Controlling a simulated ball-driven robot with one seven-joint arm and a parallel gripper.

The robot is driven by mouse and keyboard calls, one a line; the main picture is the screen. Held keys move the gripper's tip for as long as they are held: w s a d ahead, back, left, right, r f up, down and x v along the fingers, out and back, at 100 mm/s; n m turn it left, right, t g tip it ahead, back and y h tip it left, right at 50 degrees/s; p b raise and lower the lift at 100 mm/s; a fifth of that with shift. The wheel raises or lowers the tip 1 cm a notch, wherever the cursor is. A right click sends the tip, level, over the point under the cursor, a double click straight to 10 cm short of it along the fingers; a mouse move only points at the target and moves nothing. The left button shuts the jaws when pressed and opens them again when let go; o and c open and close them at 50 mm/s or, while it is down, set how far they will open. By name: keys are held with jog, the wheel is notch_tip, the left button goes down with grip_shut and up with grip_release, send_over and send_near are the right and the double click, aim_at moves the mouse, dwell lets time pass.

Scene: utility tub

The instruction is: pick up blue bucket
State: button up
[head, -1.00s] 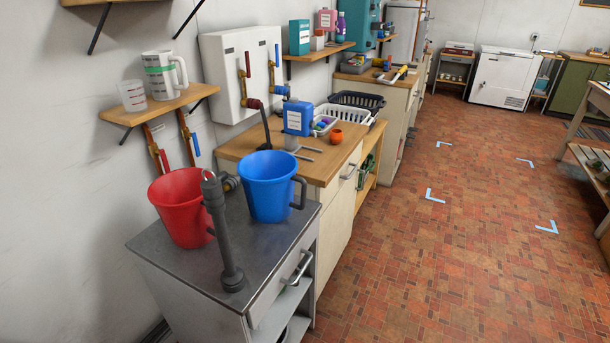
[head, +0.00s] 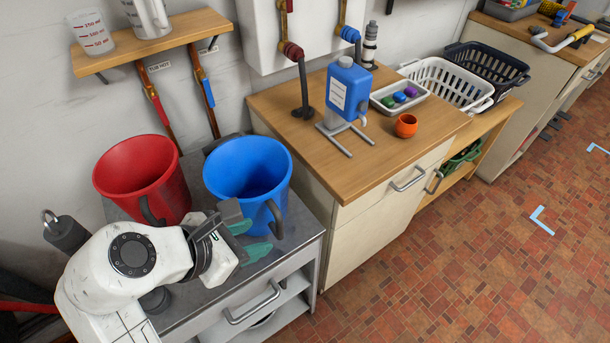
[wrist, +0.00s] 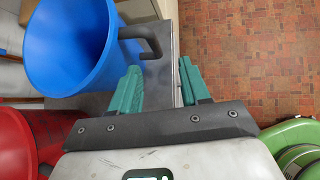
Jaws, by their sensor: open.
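The blue bucket (head: 248,172) stands upright on the grey metal-topped cabinet (head: 213,291). Its dark handle (head: 275,220) sticks out on the near right side and shows in the wrist view (wrist: 142,40). My gripper (head: 257,238) is at the bucket's near side, close to the handle. In the wrist view its two green fingers (wrist: 158,85) are apart with nothing between them, and the handle is just beyond the left finger. The blue bucket (wrist: 68,42) fills the upper left there. I cannot tell if a finger touches the handle.
A red bucket (head: 143,180) stands left of the blue one, close to my arm. A shelf (head: 152,42) hangs above.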

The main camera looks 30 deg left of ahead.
aim_at(281, 237)
jog(key=x, duration=0.4)
jog(key=shift+w+a+r, duration=0.1)
jog(key=shift+w+a, duration=0.05)
jog(key=shift+w, duration=0.25)
jog(key=shift+a+x, duration=0.15)
jog(key=shift+x, duration=1.4)
jog(key=shift+a+x, duration=0.2)
jog(key=shift+x, duration=1.3)
jog(key=shift+s+d, duration=0.1)
jog(key=shift+d, duration=0.05)
grip_shut()
